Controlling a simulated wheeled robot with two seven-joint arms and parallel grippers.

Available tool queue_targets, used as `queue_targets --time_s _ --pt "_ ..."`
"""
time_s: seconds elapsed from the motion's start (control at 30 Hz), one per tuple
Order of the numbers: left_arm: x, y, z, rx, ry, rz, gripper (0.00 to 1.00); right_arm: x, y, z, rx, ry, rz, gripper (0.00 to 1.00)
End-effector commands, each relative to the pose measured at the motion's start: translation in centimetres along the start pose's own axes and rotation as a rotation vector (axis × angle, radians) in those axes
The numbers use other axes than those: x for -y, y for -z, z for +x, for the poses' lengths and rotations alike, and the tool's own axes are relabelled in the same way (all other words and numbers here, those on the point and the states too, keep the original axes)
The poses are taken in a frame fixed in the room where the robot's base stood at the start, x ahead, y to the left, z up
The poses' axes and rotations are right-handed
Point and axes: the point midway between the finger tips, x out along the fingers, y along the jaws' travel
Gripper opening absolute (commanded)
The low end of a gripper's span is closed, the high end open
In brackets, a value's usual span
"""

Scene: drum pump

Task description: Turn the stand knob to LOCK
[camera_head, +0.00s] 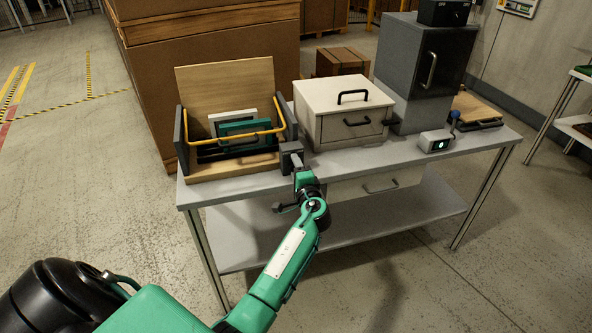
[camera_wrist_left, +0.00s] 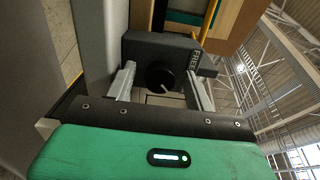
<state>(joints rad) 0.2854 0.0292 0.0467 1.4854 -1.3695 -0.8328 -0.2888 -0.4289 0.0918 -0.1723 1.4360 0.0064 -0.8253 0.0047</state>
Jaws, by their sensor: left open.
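The stand (camera_head: 225,166) is a wooden rack with dark side walls and a yellow bar, at the left end of the table. A dark grey block (camera_head: 291,149) is at its front right corner. The left wrist view shows the block's face with a round black knob (camera_wrist_left: 159,75) and the word FREE at its right edge. A small pale mark shows at the knob's lower right. No LOCK label is visible. My left gripper (camera_head: 298,168) is in front of the block. In the wrist view its open fingers (camera_wrist_left: 161,84) are on either side of the knob, with gaps visible.
The stand holds a green panel (camera_head: 245,128) and a white-framed one. To its right on the grey table (camera_head: 365,157) are a cream box (camera_head: 340,112) with handles, a dark cabinet (camera_head: 425,62) and a small device (camera_head: 436,141). A drawer (camera_head: 375,185) hangs under the tabletop.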

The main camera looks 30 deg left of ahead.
Motion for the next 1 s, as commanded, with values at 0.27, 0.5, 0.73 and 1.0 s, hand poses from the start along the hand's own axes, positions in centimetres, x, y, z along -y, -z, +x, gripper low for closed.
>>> queue_targets --time_s 0.27,0.5,0.73,1.0 --pt "-0.2 0.0 -3.5 -0.001 -0.002 -0.001 0.54 0.0 0.3 -0.1 0.003 0.000 0.001 0.36" --pt "-0.3 0.0 -9.1 -0.001 -0.003 -0.001 0.54 0.4 1.6 -2.1 -0.002 0.007 0.007 0.36" --pt "-0.2 0.0 -12.8 0.000 -0.002 -0.001 0.54 0.5 2.5 -3.2 -0.006 0.008 0.008 0.36" --pt "0.0 0.0 -13.8 0.000 0.000 0.000 0.54 0.5 2.7 -3.7 -0.006 0.008 0.009 0.36"
